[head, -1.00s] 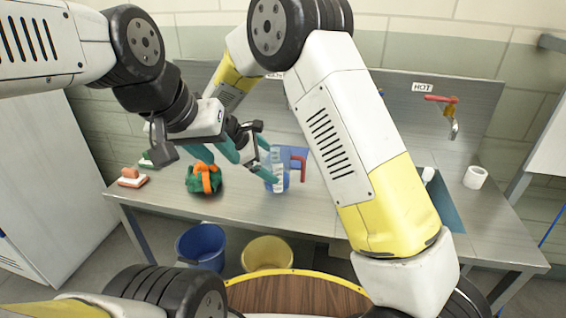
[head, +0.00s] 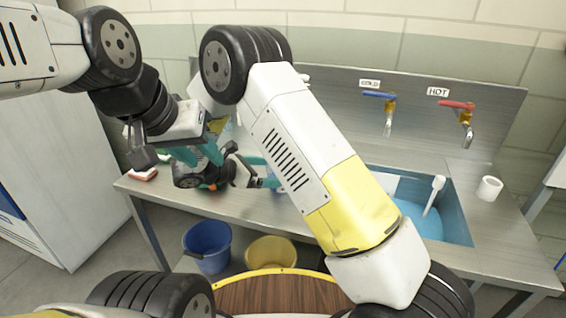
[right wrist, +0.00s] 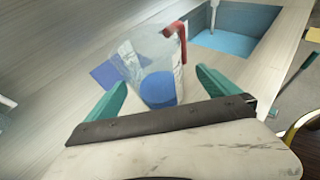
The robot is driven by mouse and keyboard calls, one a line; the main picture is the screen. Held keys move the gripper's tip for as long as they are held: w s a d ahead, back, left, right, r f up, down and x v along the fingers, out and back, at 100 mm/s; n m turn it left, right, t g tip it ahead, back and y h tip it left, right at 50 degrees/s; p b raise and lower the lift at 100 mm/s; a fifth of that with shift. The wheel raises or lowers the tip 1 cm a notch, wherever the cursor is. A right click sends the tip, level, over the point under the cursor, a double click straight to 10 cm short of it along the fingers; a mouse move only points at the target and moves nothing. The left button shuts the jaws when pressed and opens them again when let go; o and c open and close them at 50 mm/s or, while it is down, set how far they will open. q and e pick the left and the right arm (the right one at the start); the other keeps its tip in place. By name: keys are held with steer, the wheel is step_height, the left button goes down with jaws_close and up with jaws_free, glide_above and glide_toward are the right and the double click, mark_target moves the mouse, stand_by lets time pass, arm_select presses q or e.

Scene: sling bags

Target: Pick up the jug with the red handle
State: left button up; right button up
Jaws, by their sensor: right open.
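The jug with the red handle (right wrist: 138,60) is a clear, open-topped vessel with blue at its base, and its red handle (right wrist: 175,32) is at the upper right in the right wrist view. My right gripper (right wrist: 161,78) is open, with one teal finger on either side of the jug's lower part. I cannot tell whether they touch it. In the head view only a sliver of the jug (head: 271,176) shows, behind my right gripper (head: 258,170) and right arm. My left gripper (head: 203,156) is open and empty above the counter's left part.
The metal counter (head: 300,222) holds a sink with blue water (head: 420,218) and a white-handled brush (head: 433,195). A white roll (head: 489,188) stands at right. A blue flat thing (right wrist: 105,73) lies behind the jug. Blue (head: 207,248) and yellow (head: 270,252) buckets stand below.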

steer(key=x, duration=0.6)
steer(key=shift+w+a+f, duration=0.2)
steer(key=shift+w, duration=0.1)
steer(key=c, duration=1.7)
steer(key=shift+r, duration=0.15)
